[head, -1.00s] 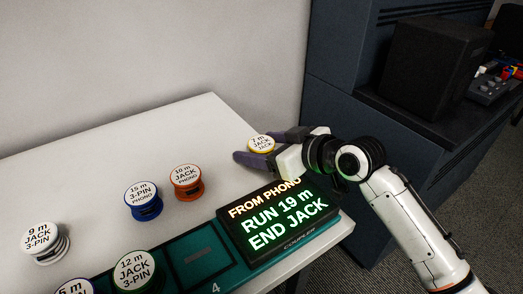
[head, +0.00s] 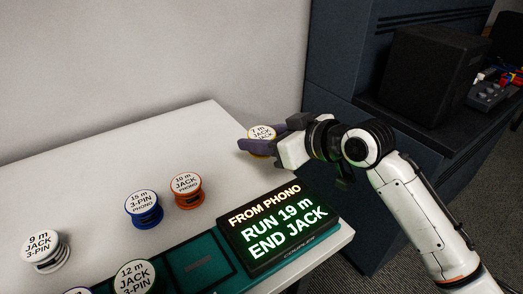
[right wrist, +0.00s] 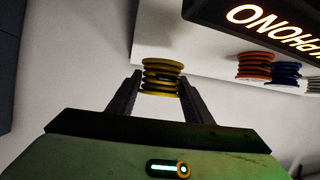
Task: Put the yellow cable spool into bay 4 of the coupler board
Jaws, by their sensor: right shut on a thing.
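The yellow cable spool (head: 262,134), labelled 7 m JACK JACK, is between the fingers of my right gripper (head: 264,144) near the table's far right edge. In the right wrist view the yellow spool (right wrist: 162,77) sits between both fingertips of the shut gripper (right wrist: 160,88). I cannot tell how far above the table it is. The teal coupler board (head: 190,242) lies along the front of the table. Its bay 4 (head: 200,262) is empty, just left of the display. My left gripper is not in view.
The lit display (head: 279,225) reads FROM PHONO, RUN 19 m, END JACK. A green spool (head: 134,277) stands in the bay left of bay 4. Orange (head: 187,190), blue (head: 143,208) and white (head: 45,250) spools stand behind the board. A dark cabinet (head: 350,70) stands beyond the table.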

